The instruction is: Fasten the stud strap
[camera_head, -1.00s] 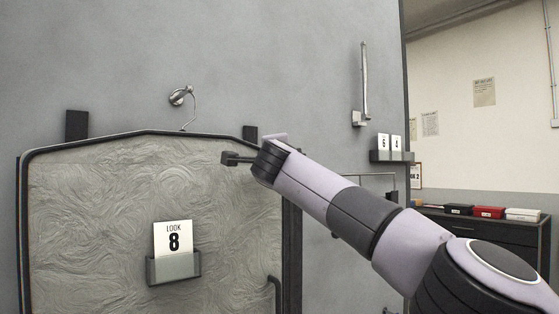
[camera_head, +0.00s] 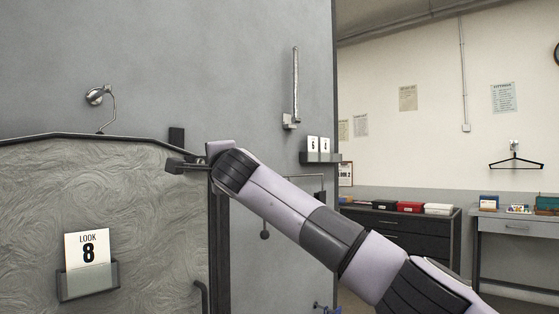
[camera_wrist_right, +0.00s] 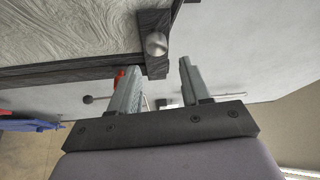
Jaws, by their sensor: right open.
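My right gripper (camera_head: 187,164) is at the upper right corner of the swirl-patterned grey panel (camera_head: 120,195). In the right wrist view its two grey fingers (camera_wrist_right: 160,92) are apart with nothing held between them. A rounded silver stud (camera_wrist_right: 156,44) sits on a dark block (camera_wrist_right: 153,22) at the panel's edge, ahead of the fingers and apart from them. A small red piece (camera_wrist_right: 119,77) shows partly behind the left finger. I cannot make out a strap for certain. My left gripper is out of view.
A dark rod with a round end (camera_head: 265,234) hangs right of the panel. A card holder (camera_head: 88,282) with a "LOOK 8" card is on the panel. A lamp (camera_head: 96,96) and an upright metal bar (camera_head: 295,85) are on the wall. A dark cabinet (camera_head: 405,230) stands at right.

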